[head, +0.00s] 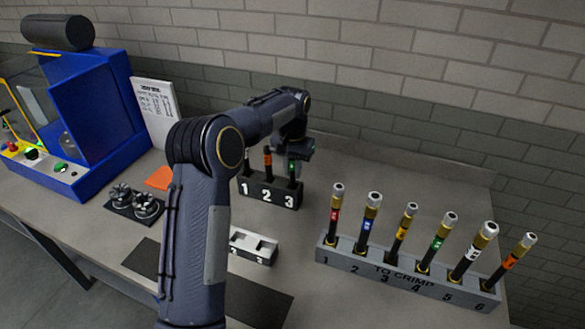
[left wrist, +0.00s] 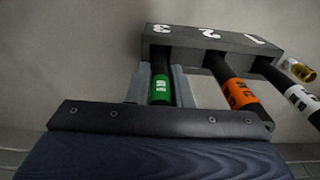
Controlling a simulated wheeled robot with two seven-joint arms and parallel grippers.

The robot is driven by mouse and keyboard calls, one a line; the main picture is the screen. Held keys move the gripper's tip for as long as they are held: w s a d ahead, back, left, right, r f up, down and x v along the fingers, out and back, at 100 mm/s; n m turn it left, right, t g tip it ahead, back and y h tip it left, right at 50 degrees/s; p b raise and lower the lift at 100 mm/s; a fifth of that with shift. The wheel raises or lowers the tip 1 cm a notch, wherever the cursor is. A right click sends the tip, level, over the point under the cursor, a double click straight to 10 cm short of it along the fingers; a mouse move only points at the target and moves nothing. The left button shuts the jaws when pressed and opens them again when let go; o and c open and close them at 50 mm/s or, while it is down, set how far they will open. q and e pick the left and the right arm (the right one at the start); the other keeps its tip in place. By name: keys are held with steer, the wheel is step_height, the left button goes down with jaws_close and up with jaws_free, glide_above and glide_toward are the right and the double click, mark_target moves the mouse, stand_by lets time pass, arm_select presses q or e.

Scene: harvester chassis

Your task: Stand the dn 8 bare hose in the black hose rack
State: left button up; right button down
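The black hose rack (head: 268,190), marked 1, 2, 3, stands on the table and also shows in the left wrist view (left wrist: 212,38). A green-banded black hose (left wrist: 161,88) is at position 3, upright in the head view (head: 292,168). Its small label is too small to read, so I cannot confirm the dn 8 size. An orange-banded hose (left wrist: 238,92) stands at 2 and a white-banded hose (left wrist: 298,97) at 1. My left gripper (left wrist: 161,80) has a finger close against each side of the green-banded hose. My right gripper is in neither view.
A grey TO CRIMP rack (head: 400,272) with several brass-ended hoses stands at the right. A small pale slotted block (head: 254,246) sits in front of the black rack. A blue machine (head: 95,120) and dark round parts (head: 133,203) are at the left. A brick wall stands behind.

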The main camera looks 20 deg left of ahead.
arm_select(q)
steer(key=o, duration=0.4)
step_height(320, 180, up, 7)
steer(key=shift+b, duration=0.3)
steer(key=shift+r, duration=0.45)
